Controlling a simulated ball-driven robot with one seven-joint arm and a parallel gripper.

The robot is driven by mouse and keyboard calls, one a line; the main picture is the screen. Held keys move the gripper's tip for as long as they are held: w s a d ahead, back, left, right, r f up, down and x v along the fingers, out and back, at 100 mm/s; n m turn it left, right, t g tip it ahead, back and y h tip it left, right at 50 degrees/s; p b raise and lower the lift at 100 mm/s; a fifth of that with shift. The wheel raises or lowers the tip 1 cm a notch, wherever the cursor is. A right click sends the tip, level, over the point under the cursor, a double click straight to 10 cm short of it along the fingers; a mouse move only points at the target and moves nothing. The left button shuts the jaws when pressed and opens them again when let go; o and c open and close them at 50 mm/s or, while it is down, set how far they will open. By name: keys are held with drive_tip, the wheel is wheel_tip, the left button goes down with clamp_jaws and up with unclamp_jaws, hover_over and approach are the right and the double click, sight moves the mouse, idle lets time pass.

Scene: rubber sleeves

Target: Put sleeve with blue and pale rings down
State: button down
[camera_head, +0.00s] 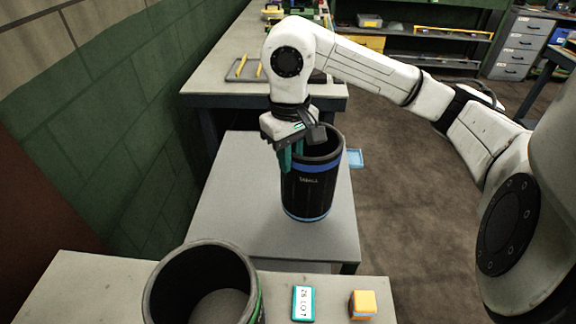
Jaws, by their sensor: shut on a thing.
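The sleeve with blue and pale rings (309,190) is a black open cylinder with a blue band near its top and a pale blue ring at its base. It stands upright at the grey table (230,222), near the table's right side. My gripper (291,158) points down at the sleeve's upper left rim, with a teal finger outside the wall. It is shut on the sleeve's wall; the other finger is mostly hidden. The base looks to be at the tabletop, but I cannot tell whether it touches.
A larger black sleeve (254,292) with a green ring stands on the near bench, beside a teal labelled block (303,303) and an orange block (363,304). A workbench (222,78) stands behind. A blue tray (355,158) shows behind the held sleeve. The table's left part is clear.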

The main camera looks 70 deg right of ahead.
drive_tip(key=shift+w+d+f+p, duration=0.15)
drive_tip(key=shift+f+p, duration=0.15)
drive_tip(key=shift+f, duration=0.65)
drive_tip(key=shift+w+d+f+p, duration=0.1)
drive_tip(key=shift+f+p, duration=0.2)
drive_tip(key=shift+f, duration=0.6)
drive_tip(key=shift+f+b, duration=0.2)
drive_tip(key=shift+b, duration=0.1)
drive_tip(key=c, duration=1.1)
unclamp_jaws()
drive_tip(key=shift+a+r, duration=0.1)
drive_tip(key=shift+r, duration=0.05)
wheel_tip(320, 180, up, 12)
drive_tip(key=shift+r+b, duration=0.1)
drive_tip(key=shift+b, duration=0.55)
